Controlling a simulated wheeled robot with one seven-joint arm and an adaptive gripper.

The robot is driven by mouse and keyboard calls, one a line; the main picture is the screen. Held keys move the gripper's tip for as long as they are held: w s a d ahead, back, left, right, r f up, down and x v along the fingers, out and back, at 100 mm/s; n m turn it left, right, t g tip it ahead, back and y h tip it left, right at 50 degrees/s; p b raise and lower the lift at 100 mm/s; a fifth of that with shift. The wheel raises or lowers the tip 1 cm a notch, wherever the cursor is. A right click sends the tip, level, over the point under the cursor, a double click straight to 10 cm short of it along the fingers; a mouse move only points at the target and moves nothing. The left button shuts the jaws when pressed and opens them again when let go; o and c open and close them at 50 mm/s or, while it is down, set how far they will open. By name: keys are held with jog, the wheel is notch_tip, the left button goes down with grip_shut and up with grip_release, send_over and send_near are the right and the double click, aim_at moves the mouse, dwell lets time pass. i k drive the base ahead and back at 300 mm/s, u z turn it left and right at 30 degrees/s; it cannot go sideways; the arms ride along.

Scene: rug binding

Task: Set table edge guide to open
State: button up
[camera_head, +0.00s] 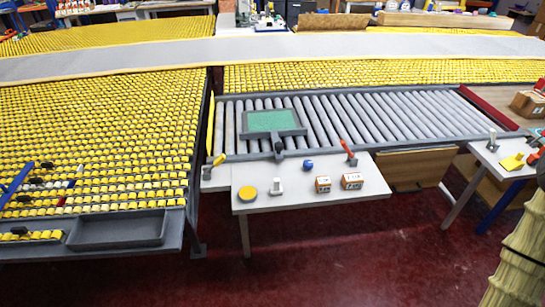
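No label marks the table edge guide, so I cannot tell which part it is or whether it is open. A yellow-handled lever (219,160) stands at the front left corner of the roller table (400,120), below a thin upright yellow strip (210,122). A red-handled lever (347,147) stands tilted at the table's front edge. Between them, a dark post with a knob (279,146) stands in front of a dark-framed green panel (271,120) on the rollers. My gripper is not in view.
A small white table (300,200) in front holds a yellow disc (247,193), a blue knob (308,165) and two orange-white boxes (352,181). Yellow-roller tables (100,130) fill the left. A pale yellow ribbed object (522,260) stands front right. The red floor (350,265) in front is clear.

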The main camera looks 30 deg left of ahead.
aim_at(275, 135)
jog(key=k, duration=0.5)
jog(key=u, duration=1.15)
jog(key=i, duration=0.45)
jog(key=u, duration=0.05)
